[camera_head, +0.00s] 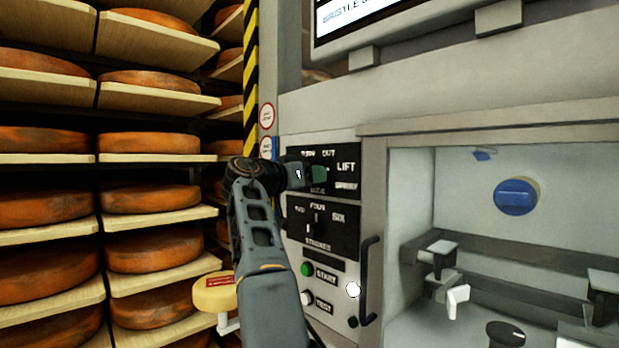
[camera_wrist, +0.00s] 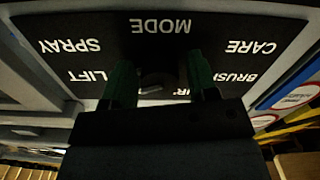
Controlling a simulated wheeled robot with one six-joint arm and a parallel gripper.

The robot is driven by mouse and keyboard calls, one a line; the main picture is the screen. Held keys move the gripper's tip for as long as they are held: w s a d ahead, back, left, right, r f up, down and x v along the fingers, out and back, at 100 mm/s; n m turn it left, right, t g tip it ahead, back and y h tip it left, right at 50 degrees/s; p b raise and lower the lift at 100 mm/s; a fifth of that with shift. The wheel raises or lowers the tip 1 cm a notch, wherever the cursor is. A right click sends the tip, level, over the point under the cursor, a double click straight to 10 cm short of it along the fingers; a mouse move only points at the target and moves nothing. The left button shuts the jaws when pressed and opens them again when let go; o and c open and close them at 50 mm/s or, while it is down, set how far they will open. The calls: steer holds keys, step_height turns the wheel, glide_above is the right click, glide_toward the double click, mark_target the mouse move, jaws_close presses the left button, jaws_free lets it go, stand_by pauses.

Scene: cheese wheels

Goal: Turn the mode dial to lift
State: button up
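The mode dial (camera_wrist: 152,86) is a dark knob with a pale pointer mark on a black panel (camera_head: 345,160). In the wrist view the panel appears upside down, with MODE, SPRAY, LIFT, CARE and BRUSH lettering. The pale mark slants toward the LIFT side, but its exact setting is unclear. My gripper (camera_wrist: 160,80) has its two green fingers apart, one on each side of the dial. I cannot tell whether they touch it. In the head view my gripper (camera_head: 319,174) is at the panel and hides the dial.
Below are a second black dial panel (camera_head: 297,215), a green START button (camera_head: 307,269) and a dark handle (camera_head: 366,280). An open bay with a blue knob (camera_head: 516,196) is at right. Shelves of cheese wheels (camera_head: 150,200) fill the left.

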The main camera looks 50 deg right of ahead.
steer(key=shift+o, duration=0.7)
steer(key=w+a+b, duration=0.1)
steer(key=a, duration=1.2)
steer(key=shift+a, duration=0.4)
